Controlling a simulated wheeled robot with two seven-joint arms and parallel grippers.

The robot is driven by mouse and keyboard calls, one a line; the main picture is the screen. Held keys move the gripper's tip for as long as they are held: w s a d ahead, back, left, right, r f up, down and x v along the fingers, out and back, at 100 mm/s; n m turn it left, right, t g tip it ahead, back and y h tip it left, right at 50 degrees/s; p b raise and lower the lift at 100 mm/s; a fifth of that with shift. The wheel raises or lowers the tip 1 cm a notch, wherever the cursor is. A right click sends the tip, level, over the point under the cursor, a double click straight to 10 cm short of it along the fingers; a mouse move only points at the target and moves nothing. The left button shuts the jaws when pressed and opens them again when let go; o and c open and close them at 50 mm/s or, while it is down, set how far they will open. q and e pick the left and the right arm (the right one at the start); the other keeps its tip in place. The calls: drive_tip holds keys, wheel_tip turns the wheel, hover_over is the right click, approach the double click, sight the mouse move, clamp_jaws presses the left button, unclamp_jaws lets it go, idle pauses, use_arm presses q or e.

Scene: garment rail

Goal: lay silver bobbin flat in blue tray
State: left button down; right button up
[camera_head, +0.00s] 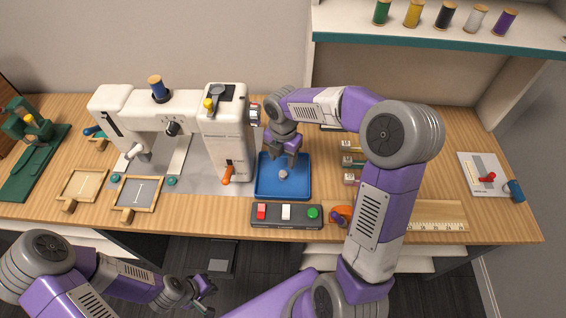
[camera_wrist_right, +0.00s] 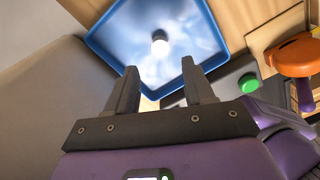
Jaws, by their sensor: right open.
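The blue tray (camera_head: 304,190) lies on the table to the right of the sewing machine. The small silver bobbin (camera_head: 283,174) is inside the tray, near its middle. In the right wrist view the bobbin (camera_wrist_right: 160,42) shows a pale round top with a darker side, on the floor of the tray (camera_wrist_right: 107,52); whether it lies fully flat is hard to tell. My right gripper (camera_head: 286,157) is above the tray, just behind the bobbin in the head view. Its two fingers (camera_wrist_right: 160,85) are apart with nothing between them. My left gripper (camera_head: 203,290) is low, in front of the table; its opening is unclear.
The white sewing machine (camera_head: 226,140) stands left of the tray. A dark button box (camera_head: 286,216) is in front of it, with an orange-handled object (camera_head: 341,215) beside. Small labelled blocks (camera_head: 351,162) stand to its right. A shelf (camera_head: 430,40) with several spools overhangs behind.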

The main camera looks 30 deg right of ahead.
wheel_tip(320, 180, up, 5)
drive_tip(key=shift+r+p, duration=0.1)
drive_tip(key=shift+p, duration=0.5)
